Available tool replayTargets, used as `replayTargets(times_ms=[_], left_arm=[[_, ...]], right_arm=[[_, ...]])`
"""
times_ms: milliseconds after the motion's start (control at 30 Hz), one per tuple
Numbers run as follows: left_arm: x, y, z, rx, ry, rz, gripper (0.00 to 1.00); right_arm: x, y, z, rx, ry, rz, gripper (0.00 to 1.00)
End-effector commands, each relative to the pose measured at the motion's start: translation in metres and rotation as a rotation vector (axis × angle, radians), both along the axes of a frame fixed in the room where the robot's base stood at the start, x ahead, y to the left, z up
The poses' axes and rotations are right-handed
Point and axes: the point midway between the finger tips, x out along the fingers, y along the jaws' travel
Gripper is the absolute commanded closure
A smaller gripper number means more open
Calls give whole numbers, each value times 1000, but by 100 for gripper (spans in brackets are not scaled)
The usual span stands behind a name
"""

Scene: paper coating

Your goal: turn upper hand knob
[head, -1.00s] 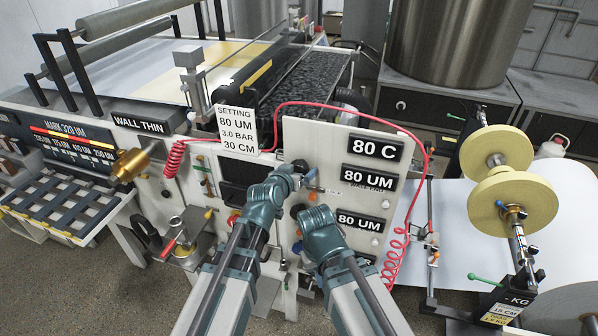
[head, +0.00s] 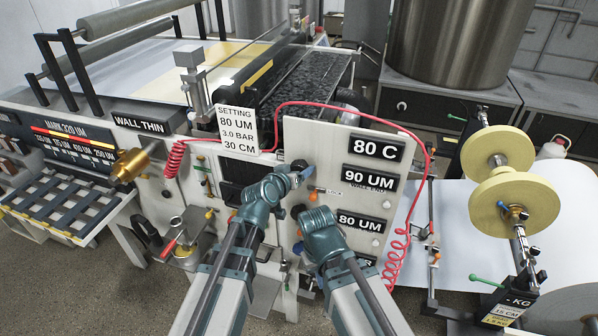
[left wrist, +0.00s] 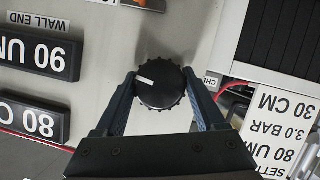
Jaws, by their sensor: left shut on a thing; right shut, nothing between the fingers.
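The upper hand knob (left wrist: 160,90) is black and ribbed with a white pointer mark, on the white panel (head: 335,140). In the left wrist view its pointer aims left and slightly up. My left gripper (left wrist: 159,78) is shut on this knob, one finger on each side. In the head view my left gripper (head: 302,176) covers part of the knob, whose dark top edge (head: 300,164) shows. The panel's middle display (head: 371,180) reads 90 UM. My right gripper (head: 301,217) is shut and empty just below, close to the panel; its fingertips are hard to make out.
The setting sign (head: 237,131) reads 80 UM, 3.0 BAR, 30 CM. Other displays read 80 C (head: 376,149) and 80 UM (head: 361,223). A small orange part (head: 313,195) sits below the upper knob. A red hose (head: 428,150) loops around the panel.

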Motion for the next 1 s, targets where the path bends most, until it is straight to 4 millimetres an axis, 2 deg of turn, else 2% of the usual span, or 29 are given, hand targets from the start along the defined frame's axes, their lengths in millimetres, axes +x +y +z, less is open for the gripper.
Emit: replayTargets(times_ms=[500,1000], left_arm=[[0,1,-3,-360,119,-1,84],[-1,0,-1,-488,163,-2,84]], right_arm=[[0,0,-17,-1,0,3,100],[0,0,-23,-1,0,5,100]])
